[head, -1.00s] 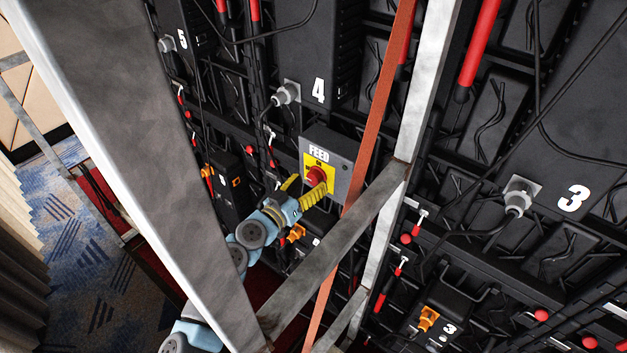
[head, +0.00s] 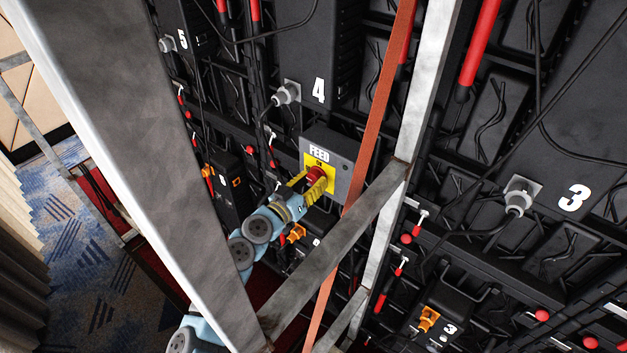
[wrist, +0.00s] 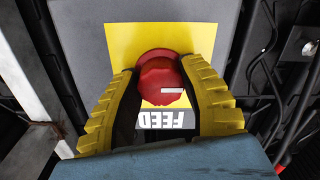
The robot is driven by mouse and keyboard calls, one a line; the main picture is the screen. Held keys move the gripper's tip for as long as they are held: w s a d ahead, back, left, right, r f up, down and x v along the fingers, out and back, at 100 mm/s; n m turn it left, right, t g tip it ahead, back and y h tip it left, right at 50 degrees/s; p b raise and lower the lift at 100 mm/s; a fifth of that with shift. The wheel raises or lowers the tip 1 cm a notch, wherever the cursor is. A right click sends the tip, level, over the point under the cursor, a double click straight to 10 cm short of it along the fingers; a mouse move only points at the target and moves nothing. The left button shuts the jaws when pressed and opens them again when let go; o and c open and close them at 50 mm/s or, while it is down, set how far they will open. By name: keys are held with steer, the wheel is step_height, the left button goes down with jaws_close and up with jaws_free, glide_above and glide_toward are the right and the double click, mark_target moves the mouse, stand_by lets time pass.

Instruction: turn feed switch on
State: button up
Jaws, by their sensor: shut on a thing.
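The feed switch is a red rotary knob (head: 316,174) on a yellow plate, set on a grey box (head: 341,165) lettered FEED. In the wrist view the red knob (wrist: 161,78) has a short white mark on its right half, lying roughly level in that picture. The yellow plate (wrist: 122,42) shows behind it, and the FEED label is upside down there. My gripper (head: 312,180) has yellow ribbed fingers. In the wrist view the gripper (wrist: 160,85) is shut on the knob, one finger at each side. The knob's base is partly hidden by the fingers.
A grey metal post (head: 160,120) stands at the left, close to my arm. A slanting grey brace (head: 335,250) and an orange strap (head: 377,110) pass right of the box. Black panels with cables and plugs (head: 287,93) surround it. Blue patterned carpet (head: 70,240) lies at lower left.

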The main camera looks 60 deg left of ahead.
steer(key=shift+f+m, duration=0.1)
steer(key=shift+m, duration=0.2)
steer(key=m+p, duration=0.1)
steer(key=m, duration=0.2)
steer(key=shift+f+m, duration=0.1)
steer(key=shift+m, duration=0.2)
steer(key=m, duration=0.4)
steer(key=shift+a+m+b, duration=0.15)
steer(key=shift+m+b, duration=0.15)
steer(key=m+b, duration=0.1)
steer(key=m, duration=0.3)
steer(key=shift+s, duration=0.1)
steer(key=shift+a+r+m+b, duration=0.15)
steer(key=shift+m+b, duration=0.3)
steer(key=shift+m, duration=2.05)
steer(key=o, duration=1.2)
steer(key=shift+r, duration=0.1)
